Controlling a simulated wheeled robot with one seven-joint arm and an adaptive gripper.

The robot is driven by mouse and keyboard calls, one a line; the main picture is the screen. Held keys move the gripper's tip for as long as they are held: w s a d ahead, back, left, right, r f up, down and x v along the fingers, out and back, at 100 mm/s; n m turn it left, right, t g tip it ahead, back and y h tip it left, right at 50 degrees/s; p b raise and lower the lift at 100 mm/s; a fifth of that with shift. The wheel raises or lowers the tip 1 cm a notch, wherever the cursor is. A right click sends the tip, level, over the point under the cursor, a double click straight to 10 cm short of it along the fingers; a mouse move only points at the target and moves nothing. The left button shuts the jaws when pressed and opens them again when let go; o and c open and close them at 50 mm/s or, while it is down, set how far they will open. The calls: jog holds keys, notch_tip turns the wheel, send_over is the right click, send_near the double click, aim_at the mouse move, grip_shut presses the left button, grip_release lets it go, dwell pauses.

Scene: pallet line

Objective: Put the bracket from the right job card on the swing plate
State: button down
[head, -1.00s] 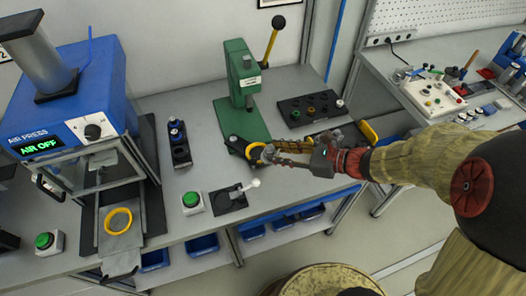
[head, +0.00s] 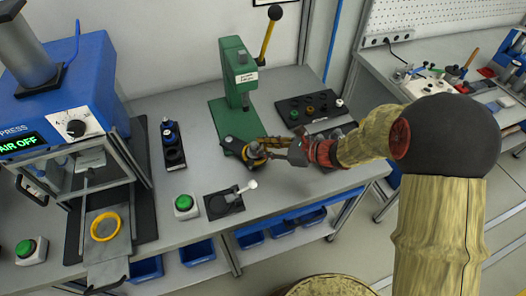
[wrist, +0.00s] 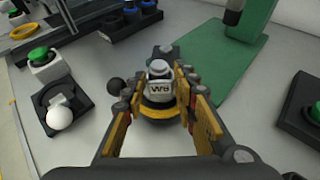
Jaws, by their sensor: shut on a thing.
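My gripper (head: 264,151) is at the front of the green press, its yellow fingers closed on a small grey part. I take this part, the bracket (wrist: 159,88), to be the task's piece; it carries a white label with dark characters and stands upright between the fingers in the wrist view. The dark swing plate (head: 233,145) with a yellow ring lies at the foot of the press. The bracket is right over the ring (wrist: 158,116); whether it touches cannot be told. The fingers hide part of the plate. No job card is clearly readable.
The green press (head: 238,75) stands behind the plate. A black board with rings (head: 310,107) lies to the right. A dark pad with a white-knobbed lever (head: 225,203) and a green button (head: 184,203) lie in front left. The blue air press (head: 65,95) is at left.

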jog(key=shift+f, duration=0.3)
jog(key=shift+f, duration=0.15)
jog(key=c, duration=1.4)
grip_release()
